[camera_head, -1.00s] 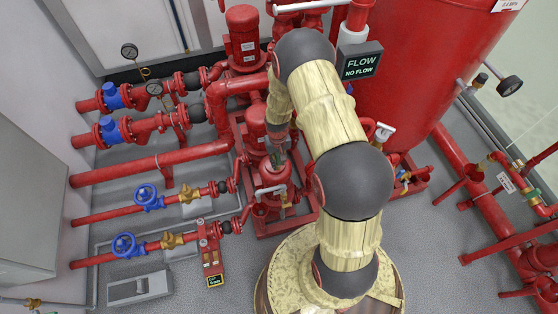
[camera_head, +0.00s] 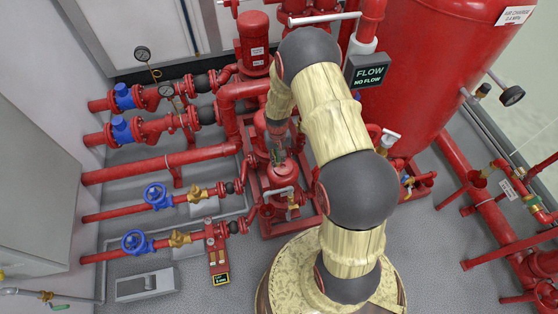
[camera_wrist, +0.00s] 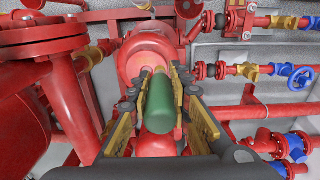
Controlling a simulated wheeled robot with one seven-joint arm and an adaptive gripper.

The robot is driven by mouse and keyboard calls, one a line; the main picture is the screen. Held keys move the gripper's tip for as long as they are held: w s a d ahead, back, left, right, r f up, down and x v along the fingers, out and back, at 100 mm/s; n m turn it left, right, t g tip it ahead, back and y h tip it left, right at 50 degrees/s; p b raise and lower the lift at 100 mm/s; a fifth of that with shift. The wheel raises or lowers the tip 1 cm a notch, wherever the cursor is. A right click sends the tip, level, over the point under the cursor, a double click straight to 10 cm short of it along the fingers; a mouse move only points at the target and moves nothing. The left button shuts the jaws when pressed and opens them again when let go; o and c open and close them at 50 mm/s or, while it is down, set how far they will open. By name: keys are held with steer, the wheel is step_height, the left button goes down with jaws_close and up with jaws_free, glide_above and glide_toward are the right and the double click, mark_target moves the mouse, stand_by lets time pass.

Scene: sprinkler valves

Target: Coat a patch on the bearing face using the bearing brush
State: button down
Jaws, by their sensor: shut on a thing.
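My gripper (camera_wrist: 160,92) is shut on a green cylindrical handle, which I take to be the bearing brush (camera_wrist: 160,112). The brush points away from the wrist, and its far end shows a small pale tip. In the head view a small green part of the brush (camera_head: 278,157) shows below the end of my arm. Beyond the tip in the wrist view is a rounded red pump housing (camera_wrist: 148,48). I cannot tell whether the tip touches it. I cannot clearly pick out the bearing face or any coating on it.
Red pipes with blue handwheels (camera_head: 157,196) and brass fittings run at left. A red motor (camera_head: 253,43) stands behind the pump. Grey floor (camera_head: 420,265) is open at front right.

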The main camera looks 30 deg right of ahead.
steer(key=shift+r+p, duration=0.5)
steer(key=shift+r, duration=0.6)
